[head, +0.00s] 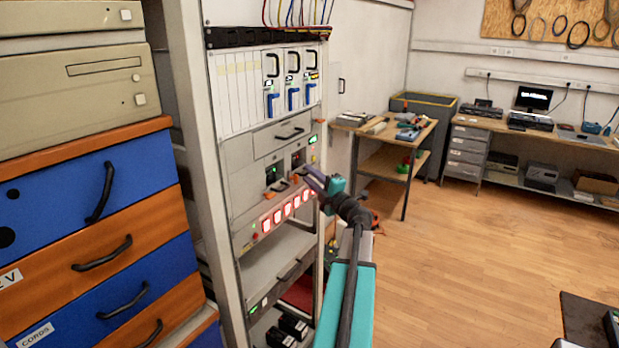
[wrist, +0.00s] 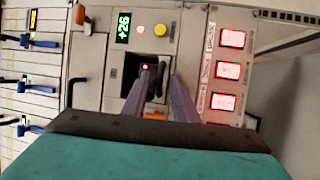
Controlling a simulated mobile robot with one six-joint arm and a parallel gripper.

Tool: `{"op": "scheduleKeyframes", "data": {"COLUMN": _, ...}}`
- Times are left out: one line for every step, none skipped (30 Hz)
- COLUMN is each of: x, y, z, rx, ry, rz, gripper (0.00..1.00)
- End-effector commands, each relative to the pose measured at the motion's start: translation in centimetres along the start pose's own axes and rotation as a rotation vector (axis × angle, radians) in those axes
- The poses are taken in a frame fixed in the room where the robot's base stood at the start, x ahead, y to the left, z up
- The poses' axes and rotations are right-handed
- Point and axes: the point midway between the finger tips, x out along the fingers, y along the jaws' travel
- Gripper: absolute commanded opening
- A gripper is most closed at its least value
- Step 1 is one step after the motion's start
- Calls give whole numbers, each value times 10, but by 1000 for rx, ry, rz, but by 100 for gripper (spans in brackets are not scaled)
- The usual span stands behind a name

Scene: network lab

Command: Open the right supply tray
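The right supply tray (wrist: 150,59) is in the rack, with a dark front and a small red light. It also shows in the head view (head: 298,157), just beyond my gripper, and looks flush with the panel. My gripper (wrist: 161,74) points at this front in the wrist view, its two fingers apart with a dark bar, seemingly the tray's handle, between the tips. I cannot tell if the fingers touch it. In the head view my gripper (head: 308,178) is close to the panel. The left supply tray (head: 272,174) has a green light; my gripper hides it in the wrist view.
A green display (wrist: 123,27) and a yellow button (wrist: 161,31) sit beside the right tray. Red-lit switches (head: 287,210) are below the trays, and cards with blue levers (head: 293,98) are above. Open floor (head: 470,240) lies right of the rack.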

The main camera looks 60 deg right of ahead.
Motion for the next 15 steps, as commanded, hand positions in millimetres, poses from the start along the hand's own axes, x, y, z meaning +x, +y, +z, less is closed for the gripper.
{"op": "scheduleKeyframes", "data": {"x": 0, "y": 0, "z": 0, "rx": 0, "ry": 0, "rz": 0, "gripper": 26}}
{"op": "scheduleKeyframes", "data": {"x": 0, "y": 0, "z": 0, "rx": 0, "ry": 0, "rz": 0, "gripper": 26}}
{"op": "scheduleKeyframes", "data": {"x": 0, "y": 0, "z": 0, "rx": 0, "ry": 0, "rz": 0, "gripper": 26}}
{"op": "scheduleKeyframes", "data": {"x": 0, "y": 0, "z": 0, "rx": 0, "ry": -1, "rz": 0, "gripper": 26}}
{"op": "scheduleKeyframes", "data": {"x": 0, "y": 0, "z": 0, "rx": 0, "ry": -1, "rz": 0, "gripper": 26}}
{"op": "scheduleKeyframes", "data": {"x": 0, "y": 0, "z": 0, "rx": 0, "ry": -1, "rz": 0, "gripper": 26}}
{"op": "scheduleKeyframes", "data": {"x": 0, "y": 0, "z": 0, "rx": 0, "ry": -1, "rz": 0, "gripper": 26}}
{"op": "scheduleKeyframes", "data": {"x": 0, "y": 0, "z": 0, "rx": 0, "ry": -1, "rz": 0, "gripper": 22}}
{"op": "scheduleKeyframes", "data": {"x": 0, "y": 0, "z": 0, "rx": 0, "ry": -1, "rz": 0, "gripper": 16}}
{"op": "scheduleKeyframes", "data": {"x": 0, "y": 0, "z": 0, "rx": 0, "ry": -1, "rz": 0, "gripper": 11}}
{"op": "scheduleKeyframes", "data": {"x": 0, "y": 0, "z": 0, "rx": 0, "ry": -1, "rz": 0, "gripper": 6}}
{"op": "scheduleKeyframes", "data": {"x": 0, "y": 0, "z": 1, "rx": 0, "ry": -1, "rz": 0, "gripper": 0}}
{"op": "scheduleKeyframes", "data": {"x": 0, "y": 0, "z": 1, "rx": 0, "ry": -1, "rz": 0, "gripper": 0}}
{"op": "scheduleKeyframes", "data": {"x": 0, "y": 0, "z": 1, "rx": 0, "ry": -1, "rz": 0, "gripper": 0}}
{"op": "scheduleKeyframes", "data": {"x": 0, "y": 0, "z": 1, "rx": 0, "ry": -1, "rz": 0, "gripper": 0}}
